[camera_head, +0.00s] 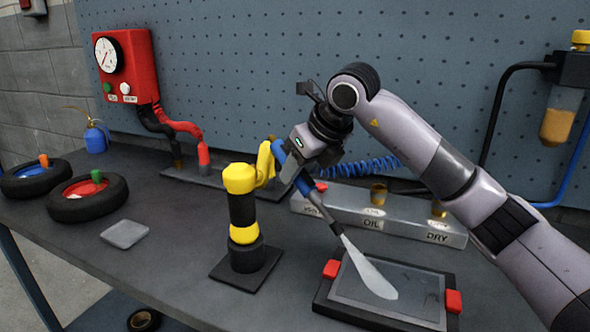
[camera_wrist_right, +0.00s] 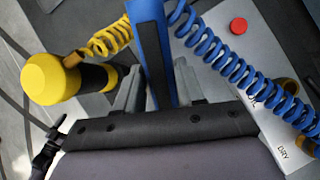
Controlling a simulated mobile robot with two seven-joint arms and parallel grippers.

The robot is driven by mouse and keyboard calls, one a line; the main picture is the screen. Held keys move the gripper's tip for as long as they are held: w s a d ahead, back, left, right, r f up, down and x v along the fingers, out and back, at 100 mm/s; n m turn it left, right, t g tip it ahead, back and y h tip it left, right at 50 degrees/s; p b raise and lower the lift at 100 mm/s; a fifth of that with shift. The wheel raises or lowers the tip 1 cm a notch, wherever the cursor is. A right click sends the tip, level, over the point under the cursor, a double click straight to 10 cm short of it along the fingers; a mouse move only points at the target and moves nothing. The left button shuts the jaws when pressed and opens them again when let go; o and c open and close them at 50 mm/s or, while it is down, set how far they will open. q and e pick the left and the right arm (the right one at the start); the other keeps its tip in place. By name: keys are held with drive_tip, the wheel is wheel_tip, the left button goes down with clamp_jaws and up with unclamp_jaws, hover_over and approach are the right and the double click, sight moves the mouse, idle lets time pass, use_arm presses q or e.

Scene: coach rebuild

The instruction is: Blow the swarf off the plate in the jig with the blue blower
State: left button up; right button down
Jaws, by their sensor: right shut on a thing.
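My right gripper (camera_head: 298,163) is shut on the blue blower (camera_head: 305,184), which tilts down to the right. The blower's body (camera_wrist_right: 150,48) also shows between my fingers in the right wrist view. Its thin nozzle ends above the jig (camera_head: 322,303). A pale, translucent streak, like an air jet, runs from the nozzle tip down onto the plate (camera_head: 415,290). The grey plate lies flat in the dark jig, between red clamps (camera_head: 331,268) (camera_head: 453,301). My left gripper is not in view.
A yellow and black tool (camera_head: 241,205) stands left of the jig. Behind the jig is a grey block (camera_head: 338,200) labelled OIL and DRY. A blue coiled hose (camera_head: 358,167) hangs behind. Two tyres (camera_head: 115,198) (camera_head: 62,177) and a grey pad (camera_head: 124,234) lie left.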

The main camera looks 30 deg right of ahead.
drive_tip(key=shift+w+d, duration=0.1)
drive_tip(key=shift+d, duration=0.1)
idle(1.1)
drive_tip(key=shift+a, duration=0.15)
idle(0.3)
drive_tip(key=c, duration=1.3)
unclamp_jaws()
clamp_jaws()
drive_tip(key=shift+r, duration=0.15)
drive_tip(key=shift+r+p, duration=2.5)
drive_tip(key=shift+r, duration=0.4)
